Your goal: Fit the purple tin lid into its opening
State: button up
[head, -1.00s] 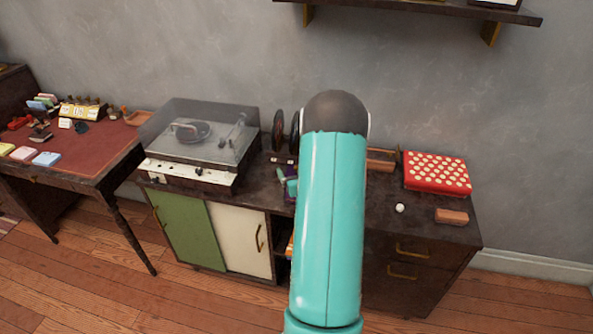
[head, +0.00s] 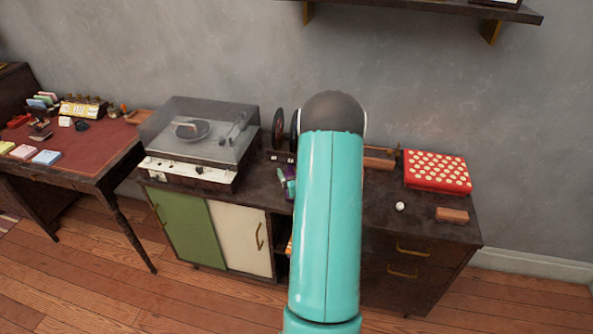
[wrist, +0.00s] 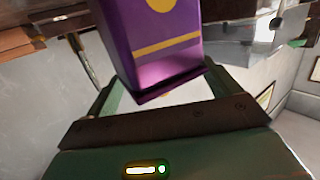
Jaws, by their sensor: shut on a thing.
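A purple tin piece (wrist: 165,62) with a yellow disc and a yellow band fills the middle of the wrist view. Its near end has a dark flared edge and lies between the green fingers of my gripper (wrist: 163,92). My gripper is shut on this purple end, which I take to be the tin lid. I cannot make out a seam between lid and tin, nor the opening. In the head view, a small purple and teal patch (head: 288,184) shows left of my arm, above the sideboard top. My arm hides most of the gripper there.
The dark sideboard (head: 430,222) carries a record player (head: 200,140) on the left, a red box with pale dots (head: 437,171), a small white ball (head: 400,206) and a brown block (head: 452,215) on the right. Upright black discs (head: 279,129) stand behind the gripper area.

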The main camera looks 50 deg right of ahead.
jog(key=shift+f, duration=0.2)
dwell(0.4)
jog(key=o, duration=0.7)
jog(key=shift+o, duration=0.2)
jog(key=shift+s, duration=0.1)
jog(key=v, duration=1.3)
jog(key=shift+s+a, duration=0.2)
jog(key=shift+s, duration=0.05)
